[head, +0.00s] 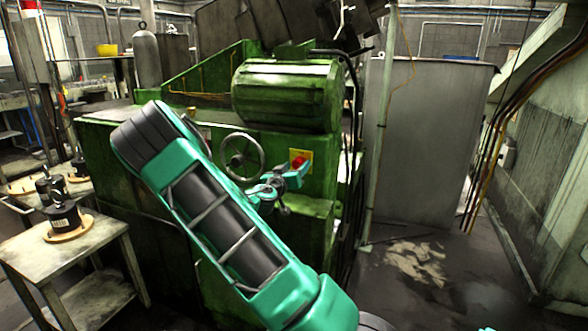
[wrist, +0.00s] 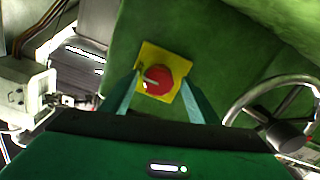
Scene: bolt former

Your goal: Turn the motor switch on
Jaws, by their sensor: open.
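The motor switch (head: 298,161) is a red knob on a yellow plate, on the front of the green machine (head: 218,137). In the wrist view, the red knob (wrist: 160,77) shows a pale pointer mark toward its left side. Its yellow plate (wrist: 148,54) is tilted in this view. My gripper (head: 305,170) is open at the switch. In the wrist view its two teal fingers (wrist: 161,92) stand to the left and right of the knob, with visible gaps between. I cannot tell how far the fingertips are from the panel.
A handwheel (head: 243,158) sits left of the switch; it also shows close to the right finger in the wrist view (wrist: 240,104). A green motor drum (head: 288,95) is above. A cart (head: 75,249) with dark parts stands at left.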

